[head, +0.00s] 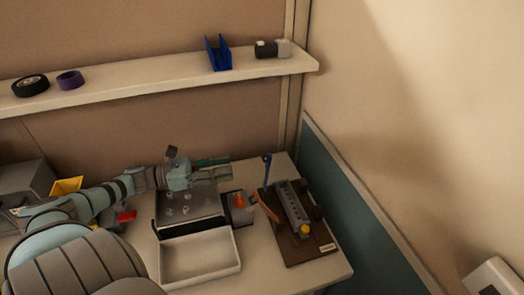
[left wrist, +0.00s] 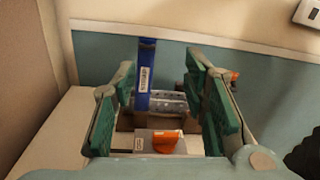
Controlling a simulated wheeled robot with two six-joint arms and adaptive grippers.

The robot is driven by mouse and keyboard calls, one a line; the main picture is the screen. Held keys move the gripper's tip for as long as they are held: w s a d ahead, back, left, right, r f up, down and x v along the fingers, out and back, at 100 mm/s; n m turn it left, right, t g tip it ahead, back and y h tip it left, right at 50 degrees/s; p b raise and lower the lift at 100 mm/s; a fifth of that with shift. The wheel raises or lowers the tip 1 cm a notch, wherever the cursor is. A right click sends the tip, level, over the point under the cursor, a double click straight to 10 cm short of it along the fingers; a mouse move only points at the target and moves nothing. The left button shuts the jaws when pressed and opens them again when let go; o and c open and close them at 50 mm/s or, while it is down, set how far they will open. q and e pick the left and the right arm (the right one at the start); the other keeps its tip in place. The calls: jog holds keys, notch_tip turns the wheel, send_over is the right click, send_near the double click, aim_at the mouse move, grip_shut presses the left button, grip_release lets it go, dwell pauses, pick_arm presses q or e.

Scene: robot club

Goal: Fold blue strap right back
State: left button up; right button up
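The blue strap (head: 267,170) stands up from the far left edge of a brown board (head: 301,250) in the head view. In the left wrist view the blue strap (left wrist: 144,78) is upright, carries a pale label and shows between my fingers, nearer the left one. A grey block (head: 290,204) with a row of holes sits on the board, right of the strap. My left gripper (head: 229,167) is open and empty, left of the strap and apart from it; its green-padded fingers (left wrist: 160,67) point towards it. My right gripper is not in view.
An orange-brown strap (head: 264,207) leans left off the board. An orange item (left wrist: 167,141) on a grey base stands near it. A dark-topped box (head: 188,207) and white tray (head: 201,257) lie left of the board. A teal panel (head: 350,215) borders the table's right.

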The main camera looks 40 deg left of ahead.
pick_arm(q)
jog(key=shift+s+a+f+m+t+y, duration=0.15)
jog(key=shift+s+a+y, duration=0.1)
jog(key=shift+a, duration=0.2)
jog(key=shift+s+a+f+m+t+y, duration=0.1)
jog(key=shift+s+a+m+t+y, duration=0.1)
jog(key=shift+a, duration=0.2)
jog(key=shift+w+a, duration=0.1)
jog(key=b, duration=0.2)
send_near(262, 157)
jog(key=x, duration=0.5)
jog(key=shift+w+d, duration=0.1)
jog(key=shift+d, duration=0.1)
jog(key=x, duration=0.5)
jog(key=shift+w+d+r, duration=0.1)
jog(key=shift+w+d, duration=0.05)
grip_shut()
